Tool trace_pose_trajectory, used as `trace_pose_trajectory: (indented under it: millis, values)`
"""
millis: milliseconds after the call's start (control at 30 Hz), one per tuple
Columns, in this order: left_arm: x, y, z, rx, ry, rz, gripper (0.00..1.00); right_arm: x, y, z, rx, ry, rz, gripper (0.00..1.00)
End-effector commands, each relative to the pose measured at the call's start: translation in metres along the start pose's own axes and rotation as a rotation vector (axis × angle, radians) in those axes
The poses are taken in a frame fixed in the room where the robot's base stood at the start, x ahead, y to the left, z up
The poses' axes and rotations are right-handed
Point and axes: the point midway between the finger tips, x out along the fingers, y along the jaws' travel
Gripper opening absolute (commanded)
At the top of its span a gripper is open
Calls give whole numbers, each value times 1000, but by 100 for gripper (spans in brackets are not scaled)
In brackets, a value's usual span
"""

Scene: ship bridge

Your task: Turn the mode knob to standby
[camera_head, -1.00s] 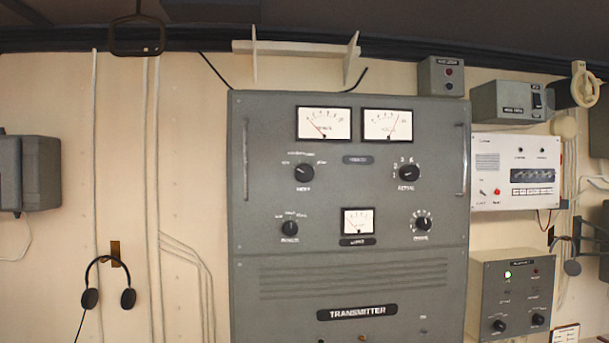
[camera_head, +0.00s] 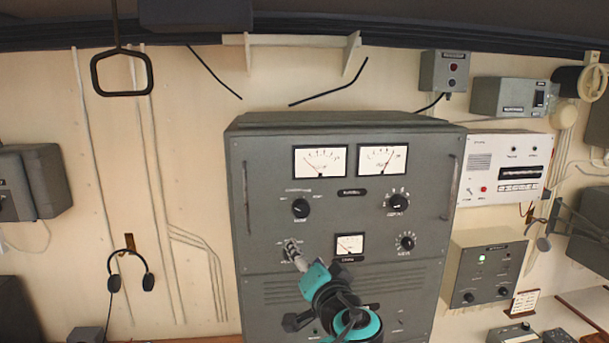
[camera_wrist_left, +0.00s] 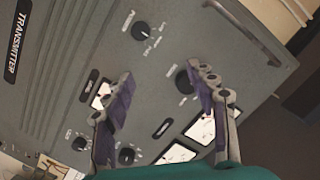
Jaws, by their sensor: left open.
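The grey transmitter panel (camera_head: 410,235) carries black knobs and white meters. The upper-left knob (camera_head: 300,208), with a long label above it, looks like the mode knob, though its lettering is too small to read surely. It also shows in the left wrist view (camera_wrist_left: 183,80), close to one fingertip. My left gripper (camera_head: 291,248) is in front of the lower-left knob in the head view, hiding most of it. That knob shows clear in the left wrist view (camera_wrist_left: 140,31). The left gripper (camera_wrist_left: 160,76) has its fingers wide apart with nothing between them. My right gripper is not in view.
Vertical handles flank the upper panel, the left handle (camera_head: 246,190) near the upper-left knob. Two more knobs sit on the right, the upper one (camera_head: 398,202) under a meter. A headset (camera_head: 130,270) hangs at left. Grey and white boxes line the wall at right.

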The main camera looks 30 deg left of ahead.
Motion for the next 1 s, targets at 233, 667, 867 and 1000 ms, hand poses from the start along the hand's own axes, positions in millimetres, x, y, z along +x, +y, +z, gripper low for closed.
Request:
trace_pose_trajectory:
  millis: [233, 667, 867, 1000]
  values:
    - [0, -32, -56, 11, 87, -70, 57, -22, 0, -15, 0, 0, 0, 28]
    - [62, -36, -61, 12, 87, -71, 57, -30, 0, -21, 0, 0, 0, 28]
    - [74, -36, -61, 13, 88, -69, 57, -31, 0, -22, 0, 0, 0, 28]
    - [75, -35, -61, 13, 88, -69, 57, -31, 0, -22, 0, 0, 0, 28]
